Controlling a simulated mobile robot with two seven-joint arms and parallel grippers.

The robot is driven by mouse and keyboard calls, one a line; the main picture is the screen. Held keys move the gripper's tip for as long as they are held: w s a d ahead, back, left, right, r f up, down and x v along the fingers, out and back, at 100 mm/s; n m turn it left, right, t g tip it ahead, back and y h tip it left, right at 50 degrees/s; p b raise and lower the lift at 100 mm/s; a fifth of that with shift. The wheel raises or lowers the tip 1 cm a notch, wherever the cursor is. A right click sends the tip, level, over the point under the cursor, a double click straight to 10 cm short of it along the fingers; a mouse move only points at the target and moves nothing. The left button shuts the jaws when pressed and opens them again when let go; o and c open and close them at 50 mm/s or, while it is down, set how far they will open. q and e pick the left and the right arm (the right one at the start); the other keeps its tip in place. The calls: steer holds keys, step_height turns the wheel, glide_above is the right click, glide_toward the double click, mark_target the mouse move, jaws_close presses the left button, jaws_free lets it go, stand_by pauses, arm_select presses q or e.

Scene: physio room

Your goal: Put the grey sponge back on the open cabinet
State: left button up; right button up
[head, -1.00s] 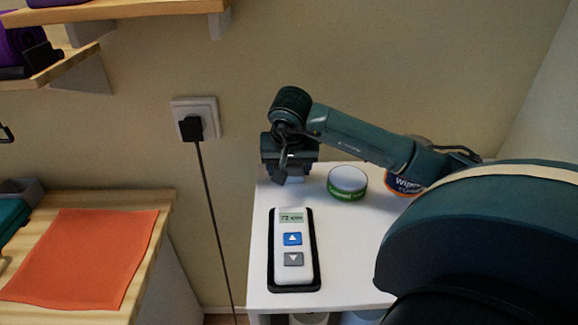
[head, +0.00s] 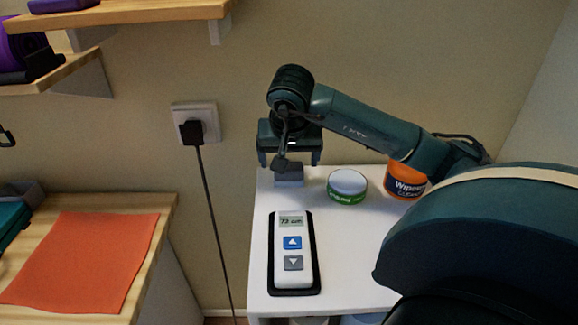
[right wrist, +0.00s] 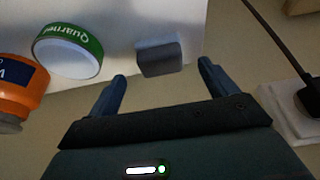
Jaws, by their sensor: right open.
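The grey sponge (head: 289,176) is a small block on the back left of the white open cabinet's top (head: 345,255). It also shows in the right wrist view (right wrist: 160,58), lying ahead of and between the fingertips. My right gripper (head: 289,163) is open just above the sponge, pointing down, with no contact visible. In the right wrist view its two fingers (right wrist: 162,75) are spread apart with nothing held. My left gripper is not in view.
On the white top are a green-banded tape roll (head: 347,186), an orange wipes tub (head: 405,180) and a remote in a black tray (head: 293,255). A wooden table with an orange cloth (head: 85,262) stands left. A plugged socket (head: 195,125) is on the wall.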

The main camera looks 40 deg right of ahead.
steer(key=v, duration=0.6)
steer(key=shift+r+p, duration=0.3)
steer(key=shift+p, duration=0.1)
steer(key=shift+s, duration=0.1)
